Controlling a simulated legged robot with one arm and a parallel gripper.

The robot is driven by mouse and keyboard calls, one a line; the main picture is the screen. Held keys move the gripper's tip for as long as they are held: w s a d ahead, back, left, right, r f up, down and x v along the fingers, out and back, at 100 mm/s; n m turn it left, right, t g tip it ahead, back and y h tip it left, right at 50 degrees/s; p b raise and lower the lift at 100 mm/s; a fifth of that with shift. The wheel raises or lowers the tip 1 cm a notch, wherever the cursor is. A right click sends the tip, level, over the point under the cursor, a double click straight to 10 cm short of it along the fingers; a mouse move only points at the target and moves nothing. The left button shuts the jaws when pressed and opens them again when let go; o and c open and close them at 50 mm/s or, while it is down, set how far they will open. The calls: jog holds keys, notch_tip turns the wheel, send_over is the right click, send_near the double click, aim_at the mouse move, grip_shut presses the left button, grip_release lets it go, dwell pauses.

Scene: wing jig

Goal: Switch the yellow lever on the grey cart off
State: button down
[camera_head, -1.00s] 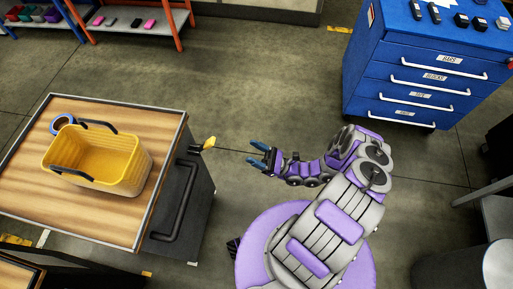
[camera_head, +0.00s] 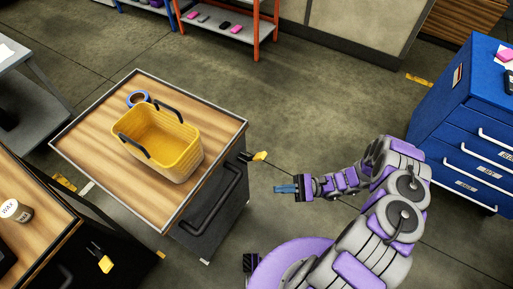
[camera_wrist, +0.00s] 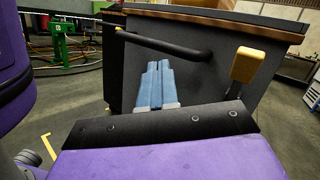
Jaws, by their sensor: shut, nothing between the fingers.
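The grey cart (camera_head: 215,206) has a wooden top and stands left of my arm. Its yellow lever (camera_head: 260,156) sticks out from the upper part of the cart's side, near the far corner. In the wrist view the yellow lever (camera_wrist: 247,66) stands upright, right of my fingers, its knob at the top. My gripper (camera_head: 286,188) is shut and empty, to the right of the cart and apart from the lever. In the wrist view its blue fingers (camera_wrist: 155,84) are together and point toward the cart's side, below the black handle.
The black handle bar (camera_head: 218,208) runs along the cart's side near the lever. A yellow basket (camera_head: 185,160) and a blue tape roll (camera_head: 138,98) sit on the cart. A blue drawer cabinet (camera_head: 455,125) stands at right. A second dark cart with a yellow lever (camera_head: 105,264) is at lower left.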

jog(key=w+a+r+n+t+h+p, duration=0.1)
jog(key=w+a+r+n+h+p, duration=0.1)
jog(key=w+a+r+n+h, duration=0.65)
jog(key=w+a+r+n+h+p, duration=0.2)
jog(key=w+a+r+n+h, duration=0.3)
jog(key=r+n+h, duration=0.75)
jog(key=n+b, duration=0.3)
send_over(255, 157)
jog(key=w+a, duration=0.1)
jog(key=a, duration=0.1)
jog(key=shift+t, duration=0.3)
jog(key=f, duration=1.4)
jog(key=shift+d+f, duration=0.15)
jog(key=shift+d, duration=0.1)
jog(key=shift+s+d+f, duration=0.25)
jog(key=shift+d+f, duration=0.15)
jog(key=shift+d, duration=0.2)
